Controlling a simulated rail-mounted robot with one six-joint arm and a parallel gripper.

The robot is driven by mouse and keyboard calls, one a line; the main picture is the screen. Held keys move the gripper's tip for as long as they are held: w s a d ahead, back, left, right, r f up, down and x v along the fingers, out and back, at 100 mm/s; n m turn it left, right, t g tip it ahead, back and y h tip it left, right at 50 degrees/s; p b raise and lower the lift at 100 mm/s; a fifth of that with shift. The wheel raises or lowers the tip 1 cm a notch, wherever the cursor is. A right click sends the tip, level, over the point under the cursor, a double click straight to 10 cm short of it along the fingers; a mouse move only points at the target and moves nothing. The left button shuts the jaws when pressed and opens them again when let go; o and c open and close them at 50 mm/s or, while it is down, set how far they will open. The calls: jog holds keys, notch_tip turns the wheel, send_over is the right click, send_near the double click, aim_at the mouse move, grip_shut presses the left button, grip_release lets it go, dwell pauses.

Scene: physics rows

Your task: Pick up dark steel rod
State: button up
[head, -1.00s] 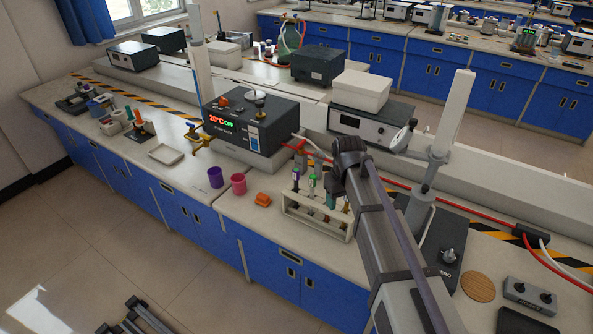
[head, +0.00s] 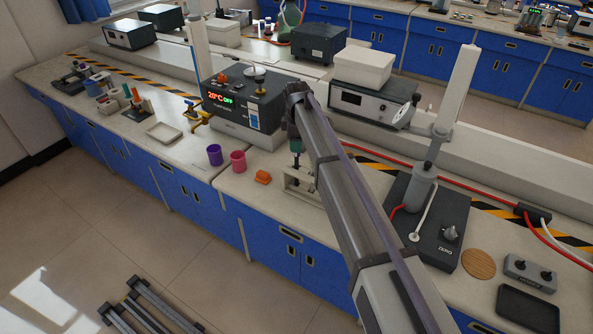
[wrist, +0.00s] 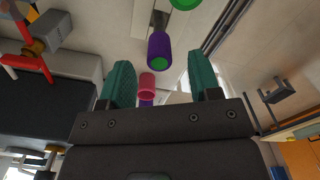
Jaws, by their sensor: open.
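I cannot pick out the dark steel rod for certain in either view. My gripper (head: 296,147) points down at the left end of a pale tube rack (head: 302,188), which my arm partly hides. In the wrist view my gripper's two teal fingers (wrist: 158,85) stand wide apart with nothing held between them. A purple cap with a green end (wrist: 160,50) shows between and beyond the fingertips. Part of another green cap (wrist: 185,4) is at the top edge.
A stirrer plate (head: 430,225) stands to the right.

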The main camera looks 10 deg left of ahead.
jog(key=b, duration=0.5)
send_over(297, 168)
jog(key=f, duration=0.5)
jog(key=shift+w+a+f, duration=0.15)
jog(key=shift+w+f, duration=0.05)
jog(key=shift+w, duration=0.2)
jog(key=shift+r, duration=0.3)
grip_shut()
